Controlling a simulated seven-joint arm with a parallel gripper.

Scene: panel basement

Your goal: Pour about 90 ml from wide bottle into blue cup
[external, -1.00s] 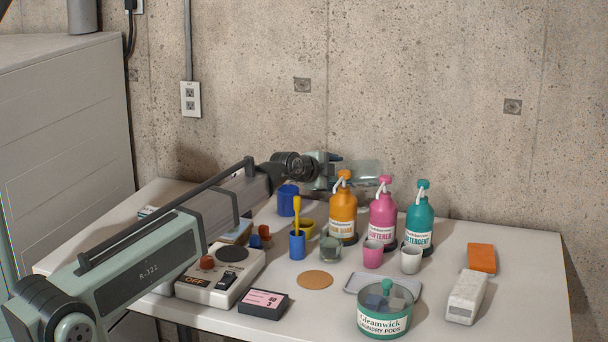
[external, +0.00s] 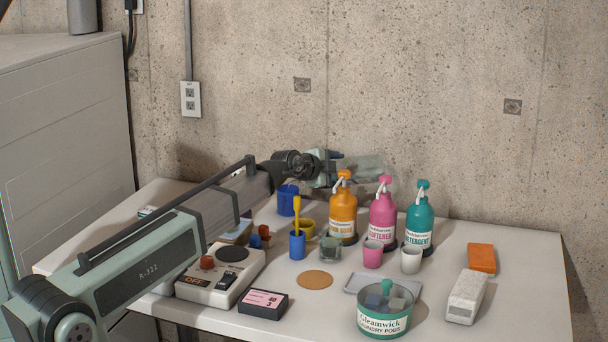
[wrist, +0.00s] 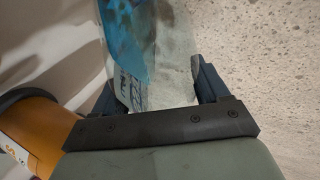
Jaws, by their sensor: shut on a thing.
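My gripper (external: 328,169) is shut on the wide bottle (external: 366,165), a clear vessel held tipped well over, near level, above the back of the table by the wall. In the wrist view the bottle (wrist: 170,60) lies between the two fingers (wrist: 155,92), with a blue patch at its upper left; I cannot tell if that is liquid or something seen through it. A plain blue cup (external: 287,198) stands upright left of the bottle, behind a yellow cup. Its inside is hidden, and no stream is clearly visible.
Orange (external: 343,214), pink (external: 383,215) and teal (external: 419,222) pump bottles stand close to the held bottle. A blue holder with a yellow brush (external: 297,244), a yellow cup (external: 308,227) and a glass jar (external: 330,250) crowd the front. The right side is freer.

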